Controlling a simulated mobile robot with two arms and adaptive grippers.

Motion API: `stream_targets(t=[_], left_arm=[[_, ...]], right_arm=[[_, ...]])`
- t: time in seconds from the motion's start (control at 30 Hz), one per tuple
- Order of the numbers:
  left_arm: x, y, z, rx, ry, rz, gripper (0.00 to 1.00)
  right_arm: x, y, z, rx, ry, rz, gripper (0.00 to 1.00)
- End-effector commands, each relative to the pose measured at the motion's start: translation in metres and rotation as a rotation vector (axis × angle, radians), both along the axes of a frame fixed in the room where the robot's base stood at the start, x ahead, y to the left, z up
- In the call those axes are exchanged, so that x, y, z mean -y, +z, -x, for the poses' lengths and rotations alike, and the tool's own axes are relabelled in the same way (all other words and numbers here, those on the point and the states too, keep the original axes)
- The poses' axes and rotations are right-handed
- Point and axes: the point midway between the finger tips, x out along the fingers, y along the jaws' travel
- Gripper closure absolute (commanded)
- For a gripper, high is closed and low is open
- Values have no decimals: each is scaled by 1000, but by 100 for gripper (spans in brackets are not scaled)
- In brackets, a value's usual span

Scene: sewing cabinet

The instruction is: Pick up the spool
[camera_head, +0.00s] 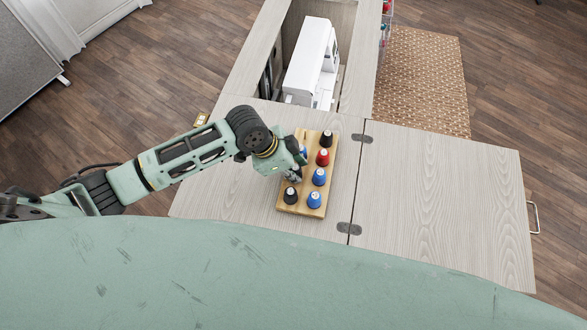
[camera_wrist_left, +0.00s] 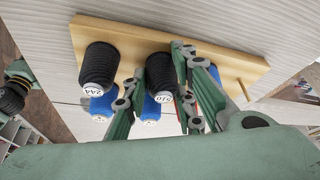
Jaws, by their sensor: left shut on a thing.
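A wooden spool rack (camera_head: 305,209) lies on the cabinet top with several thread spools on it in two rows. My left gripper (camera_head: 292,175) reaches over the rack's left row from the left. My right gripper is not in view.
On the rack's right row stand a black spool (camera_head: 326,138), a red spool (camera_head: 322,157) and two blue spools (camera_head: 319,177). An empty peg (camera_wrist_left: 243,90) is at one end. A white sewing machine (camera_head: 307,60) sits in the well behind. The right leaf (camera_head: 440,190) is clear.

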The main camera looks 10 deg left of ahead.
Motion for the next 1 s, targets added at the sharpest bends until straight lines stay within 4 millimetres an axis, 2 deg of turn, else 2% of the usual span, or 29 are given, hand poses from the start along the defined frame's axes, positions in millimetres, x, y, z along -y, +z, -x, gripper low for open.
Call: stream_targets(t=[0.03,0.17,0.37,0.8,1.0], left_arm=[[0,-3,5,-12,-1,-2,90],[0,5,3,-10,-1,-2,90],[1,36,1,-2,-3,0,90],[83,87,-14,0,-4,3,90],[106,102,-19,-3,-1,0,90]], right_arm=[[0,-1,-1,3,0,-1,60],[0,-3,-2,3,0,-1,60],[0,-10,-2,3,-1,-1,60],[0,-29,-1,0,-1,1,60],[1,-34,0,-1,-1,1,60]])
